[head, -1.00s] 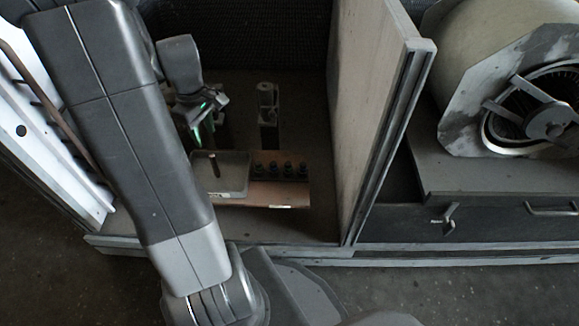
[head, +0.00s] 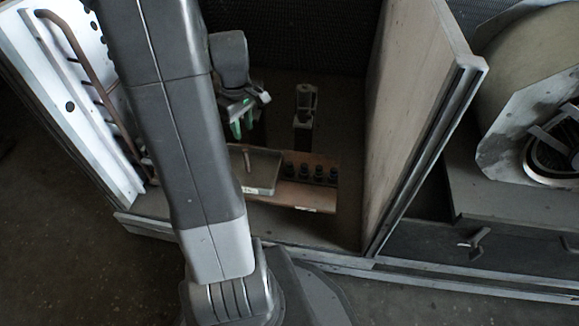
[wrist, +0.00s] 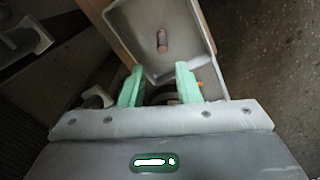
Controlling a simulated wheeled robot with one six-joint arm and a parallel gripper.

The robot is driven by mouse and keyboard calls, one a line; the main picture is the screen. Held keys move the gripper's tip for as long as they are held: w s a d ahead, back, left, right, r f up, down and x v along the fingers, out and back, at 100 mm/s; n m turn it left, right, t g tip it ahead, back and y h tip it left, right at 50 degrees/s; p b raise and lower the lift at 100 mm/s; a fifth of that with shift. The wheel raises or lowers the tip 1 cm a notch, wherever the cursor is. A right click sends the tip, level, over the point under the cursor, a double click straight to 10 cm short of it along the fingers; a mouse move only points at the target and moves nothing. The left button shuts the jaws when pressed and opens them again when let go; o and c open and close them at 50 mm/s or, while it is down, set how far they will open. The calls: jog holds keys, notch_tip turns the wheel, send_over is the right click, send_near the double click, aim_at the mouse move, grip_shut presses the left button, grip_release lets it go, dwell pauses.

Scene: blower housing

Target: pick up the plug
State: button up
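A small brown peg-like piece, which I take for the plug (head: 247,160), stands in a shallow grey tray (head: 266,186). In the wrist view, the same piece (wrist: 162,42) shows inside the tray (wrist: 185,14), ahead of my fingertips. My gripper (head: 241,128) has green fingers and hangs above and behind the tray in the head view. In the wrist view, my gripper (wrist: 160,68) is open, its two fingers well apart, with the plug beyond them and not between them. A dark round shape lies low between the fingers; I cannot tell what it is.
Several dark knobs (head: 310,172) stand in a row on a copper-coloured board (head: 300,197) right of the tray. A grey upright fixture (head: 305,102) stands behind. A tall panel (head: 415,120) closes the right side, and a white panel with a pipe (head: 72,100) the left.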

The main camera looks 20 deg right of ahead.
jog(key=s+d+m+p, duration=0.4)
jog(key=s+d+m, duration=0.2)
jog(key=d+m, duration=0.45)
jog(key=b, duration=0.3)
send_over(289, 163)
jog(key=shift+n, duration=0.35)
jog(key=f, duration=0.7)
jog(key=shift+s+d+f, duration=0.15)
jog(key=shift+d+f, duration=0.1)
jog(key=shift+f, duration=0.05)
notch_tip(289, 163, down, 6)
jog(key=b, duration=0.3)
jog(key=shift+a+r, duration=0.15)
jog(key=shift+r, duration=0.05)
grip_shut()
